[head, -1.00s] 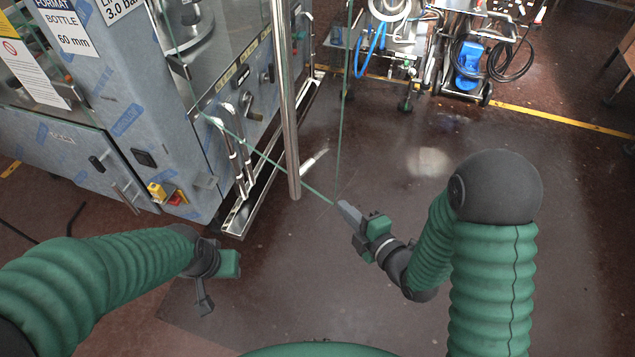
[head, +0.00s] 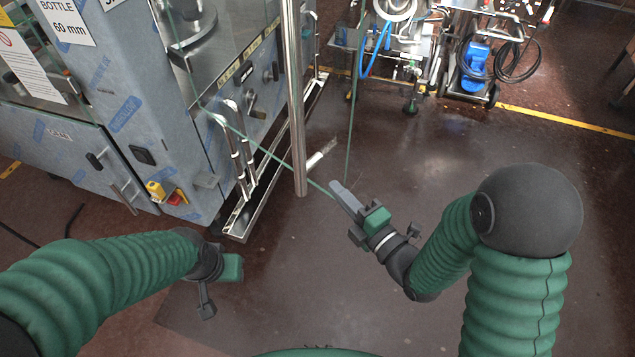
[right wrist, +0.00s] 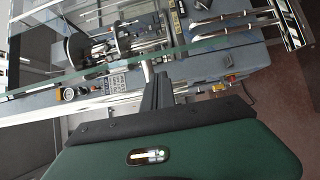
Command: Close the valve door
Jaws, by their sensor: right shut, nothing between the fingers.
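The valve door is a clear glass panel with green edges (head: 352,110). In the head view it stands swung out from the machine, its lower edge running from the machine to a corner over the floor. It also shows as a green strip across the right wrist view (right wrist: 200,47). My right gripper (head: 338,190) is shut and empty, its tips at the door's lower outer corner; I cannot tell whether they touch. In the right wrist view the fingers (right wrist: 157,88) point at the glass edge. My left gripper (head: 206,305) hangs low at the left, away from the door; its jaws are unclear.
The blue-grey filling machine (head: 110,90) fills the left. A steel post (head: 296,110) stands between it and the door's outer edge. A steel cart with hoses (head: 400,50) and a blue pump unit (head: 475,60) stand at the back. The floor right of the door is clear.

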